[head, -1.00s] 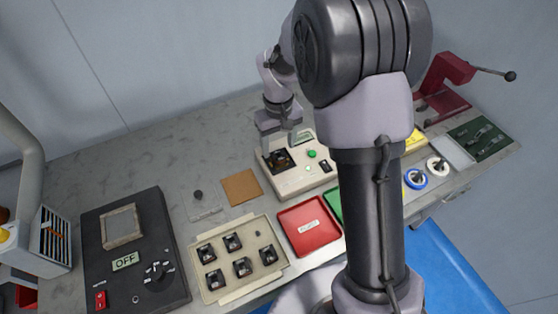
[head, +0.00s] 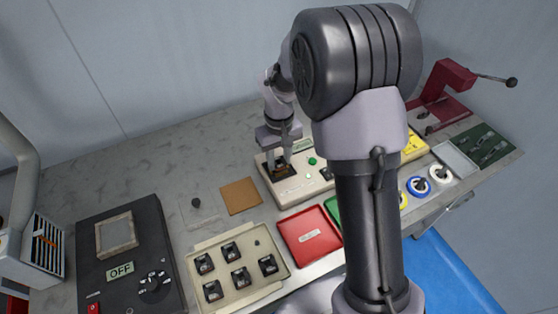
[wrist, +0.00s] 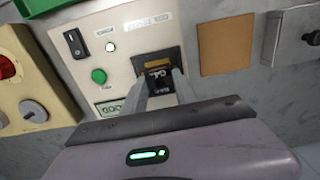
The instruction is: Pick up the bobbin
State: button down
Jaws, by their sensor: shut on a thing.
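The bobbin (wrist: 157,77) is a small dark piece seated in the black square recess of the cream tester box (head: 315,187). In the wrist view my gripper (wrist: 160,80) reaches down into that recess, with one finger on each side of the bobbin, shut on it. In the head view my gripper (head: 280,160) stands over the left end of the box, and the bobbin there is mostly hidden by the fingers. Several similar dark bobbins (head: 232,252) sit in a cream tray at the front.
A red tray (head: 307,232) lies right of the cream tray (head: 203,250), and a brown pad (head: 240,195) lies left of the box. A black panel marked OFF (head: 135,290) is at the left. Wire spools (head: 418,186) and a red lever press (head: 443,90) are at the right.

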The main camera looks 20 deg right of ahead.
notch_tip(320, 180, up, 4)
jog(key=shift+p, duration=1.15)
jog(key=s+d+p, duration=0.1)
jog(key=s+p, duration=0.1)
jog(key=s, duration=1.4)
jog(key=shift+d+r, duration=0.15)
jog(key=shift+r, duration=0.2)
jog(key=shift+w, duration=0.1)
